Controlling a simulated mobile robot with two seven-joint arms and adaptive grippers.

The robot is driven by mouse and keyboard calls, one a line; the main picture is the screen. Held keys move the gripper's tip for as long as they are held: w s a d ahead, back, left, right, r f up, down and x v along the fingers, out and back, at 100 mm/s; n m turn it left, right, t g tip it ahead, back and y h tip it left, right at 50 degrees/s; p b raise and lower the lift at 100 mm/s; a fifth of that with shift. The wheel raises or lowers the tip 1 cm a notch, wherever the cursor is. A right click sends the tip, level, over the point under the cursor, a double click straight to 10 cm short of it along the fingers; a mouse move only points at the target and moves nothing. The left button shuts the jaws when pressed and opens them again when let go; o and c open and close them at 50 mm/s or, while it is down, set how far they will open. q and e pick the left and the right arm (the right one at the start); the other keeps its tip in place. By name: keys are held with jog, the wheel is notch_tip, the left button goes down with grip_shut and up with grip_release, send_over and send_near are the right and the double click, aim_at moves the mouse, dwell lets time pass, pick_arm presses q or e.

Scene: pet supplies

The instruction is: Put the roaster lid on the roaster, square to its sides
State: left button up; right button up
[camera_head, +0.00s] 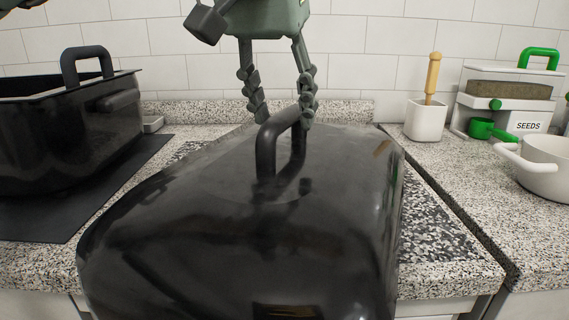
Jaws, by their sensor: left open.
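The roaster lid (330,235) is a large black glossy dome with a dark loop handle (266,150) on top. It fills the lower middle of the head view, and its near edge is cut off.
The roaster stands on a dark mat (40,228) on the speckled counter. At the right are a white pot (424,120) with a wooden-handled tool, a seeds box (510,95), a green scoop (482,128) and a white bowl (545,165). A tiled wall stands behind.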

pick_arm(q)
grip_shut()
dwell(0.4)
jog(key=shift+r, duration=0.1)
